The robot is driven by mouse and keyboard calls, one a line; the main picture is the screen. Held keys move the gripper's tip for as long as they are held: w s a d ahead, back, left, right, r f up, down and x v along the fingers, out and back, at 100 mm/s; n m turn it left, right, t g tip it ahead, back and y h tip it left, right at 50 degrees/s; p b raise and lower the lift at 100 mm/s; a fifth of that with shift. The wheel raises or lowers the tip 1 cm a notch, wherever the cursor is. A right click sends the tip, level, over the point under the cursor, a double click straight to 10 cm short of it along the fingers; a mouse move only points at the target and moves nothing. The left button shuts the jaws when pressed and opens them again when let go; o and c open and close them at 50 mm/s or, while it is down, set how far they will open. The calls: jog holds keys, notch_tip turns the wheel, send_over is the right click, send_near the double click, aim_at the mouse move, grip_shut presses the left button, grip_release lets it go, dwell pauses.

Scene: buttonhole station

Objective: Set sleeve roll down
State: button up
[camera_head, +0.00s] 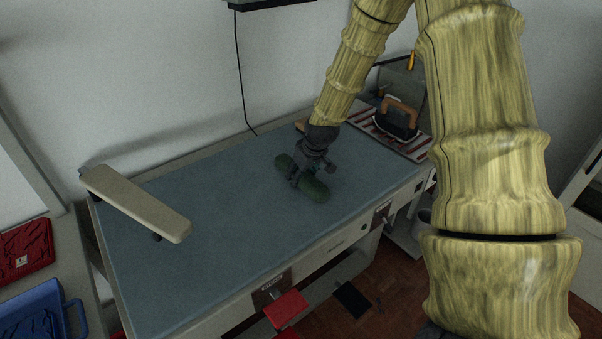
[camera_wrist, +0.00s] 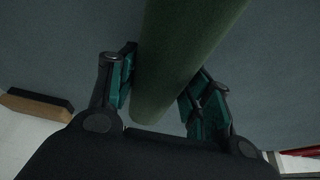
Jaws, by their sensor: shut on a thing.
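The sleeve roll (camera_head: 314,189) is a dark green cylinder with rounded ends, on or just above the blue-grey table top (camera_head: 200,230), right of its middle. I cannot tell whether it touches the surface. My gripper (camera_head: 304,176) comes down over its middle and is shut on it. In the wrist view the sleeve roll (camera_wrist: 182,50) runs between the two fingers (camera_wrist: 162,95), one on each side. The part of the roll under my gripper is hidden in the head view.
A cream sleeve board (camera_head: 140,203) stands at the table's left end. An iron (camera_head: 397,118) with a brown handle rests on a striped pad (camera_head: 420,146) at the back right. A black cord hangs down the wall behind. The table's middle and front left are clear.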

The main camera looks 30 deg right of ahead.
jog(key=o, duration=1.2)
jog(key=shift+f, duration=0.15)
jog(key=b+v, duration=0.2)
jog(key=v, duration=1)
